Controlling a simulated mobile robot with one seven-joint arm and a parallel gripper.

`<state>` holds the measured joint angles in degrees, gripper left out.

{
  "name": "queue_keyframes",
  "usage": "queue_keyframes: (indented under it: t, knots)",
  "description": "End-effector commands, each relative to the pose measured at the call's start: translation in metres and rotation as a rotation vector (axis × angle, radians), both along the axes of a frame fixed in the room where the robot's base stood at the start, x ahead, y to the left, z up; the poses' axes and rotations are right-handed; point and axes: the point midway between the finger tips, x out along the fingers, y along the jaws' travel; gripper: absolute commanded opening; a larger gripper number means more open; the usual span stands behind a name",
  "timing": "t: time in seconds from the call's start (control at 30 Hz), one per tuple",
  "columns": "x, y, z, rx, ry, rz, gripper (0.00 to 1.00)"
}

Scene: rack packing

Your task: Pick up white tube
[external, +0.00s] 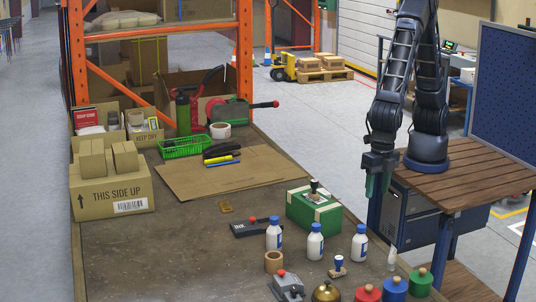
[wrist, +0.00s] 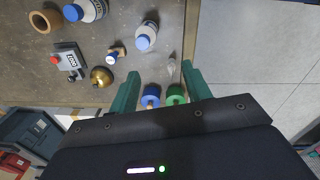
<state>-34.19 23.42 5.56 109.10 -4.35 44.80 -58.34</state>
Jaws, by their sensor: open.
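In the wrist view the tube (wrist: 172,67) is a small pale shape near the bench edge, just beyond the finger tips and close to the right finger. My gripper (external: 378,185) is in the air above and behind the tube, pointing down. In the wrist view the two green fingers of my gripper (wrist: 158,84) are apart with nothing held between them.
White bottles with blue caps (external: 315,243), a wooden stamp (external: 338,268), a brass bell (external: 326,292) and red (external: 367,294), blue (external: 395,290) and green (external: 420,283) containers stand around the tube. A green box (external: 314,211) is farther back. The bench's left middle is clear.

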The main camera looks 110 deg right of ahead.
Motion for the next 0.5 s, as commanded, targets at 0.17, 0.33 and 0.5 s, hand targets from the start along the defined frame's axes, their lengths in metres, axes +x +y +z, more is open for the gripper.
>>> queue_keyframes:
  t: [0.17,0.33,0.5]
  knots:
    - [-0.007,0.051,-0.052,-0.019,0.032,0.160,0.48]
    - [-0.014,0.080,-0.083,-0.027,0.048,0.258,0.48]
    - [-0.016,0.091,-0.095,-0.030,0.053,0.292,0.48]
